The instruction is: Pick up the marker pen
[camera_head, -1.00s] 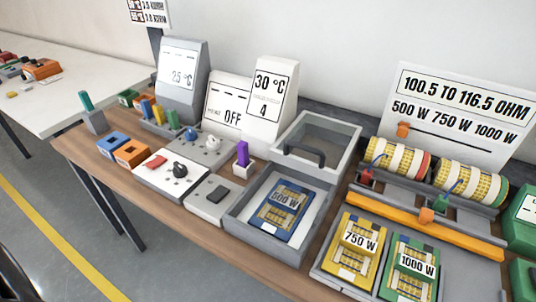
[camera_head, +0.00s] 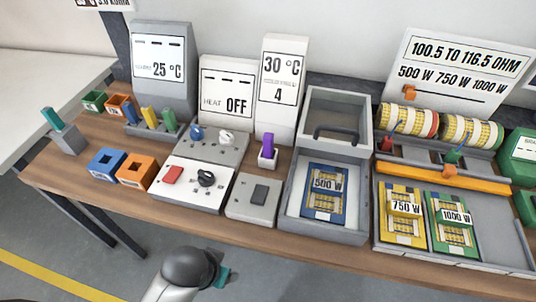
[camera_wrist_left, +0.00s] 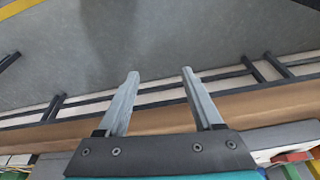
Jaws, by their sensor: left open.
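A purple upright stick (camera_head: 268,146) stands in a small white holder (camera_head: 267,162) in front of the 30 °C display. A teal upright stick (camera_head: 52,119) stands in a grey block (camera_head: 67,138) at the table's left end. I cannot tell for certain which is the marker pen. An arm of mine, apparently the left with a teal part near its end, shows at the bottom of the head view, in front of the table; its fingers are not visible there. In the left wrist view my left gripper (camera_wrist_left: 161,73) is open and empty, with floor and the table edge beyond its fingers.
A white switch box (camera_head: 192,184) and a grey button box (camera_head: 253,199) stand near the front edge. A grey tray (camera_head: 290,218) with an open lid is right of the purple stick. Blue and orange square blocks (camera_head: 107,164) are at left.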

